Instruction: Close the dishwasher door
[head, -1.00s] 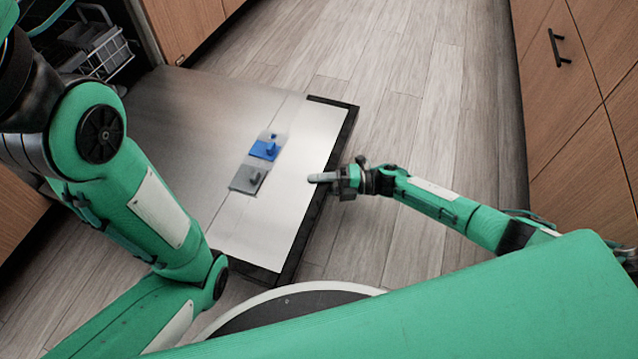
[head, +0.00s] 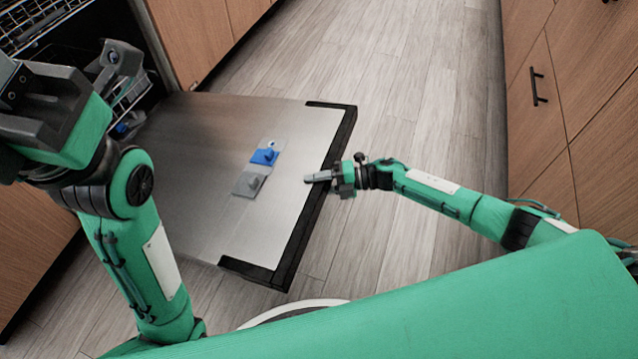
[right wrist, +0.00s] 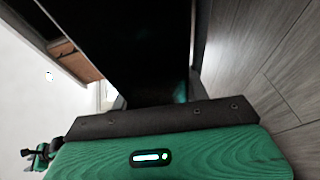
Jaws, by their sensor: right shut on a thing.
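The dishwasher door (head: 215,160) is open and lies low, reaching out over the floor in the head view. Its inner face is brushed metal with a black outer edge and blue and grey dispenser parts. My right gripper (head: 322,178) is at the middle of that outer edge, shut on the door. In the right wrist view a large dark surface (right wrist: 130,45) fills the middle, close in front of the gripper body. My left arm stands on the left side, beside the door; its fingertips cannot be made out.
The dishwasher's dark cavity with wire racks (head: 40,30) is at the upper left, partly hidden by my left arm. Wooden cabinets stand behind the door, and more cabinets (head: 565,100) with black handles are at the right. The wood floor (head: 410,90) between them is clear.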

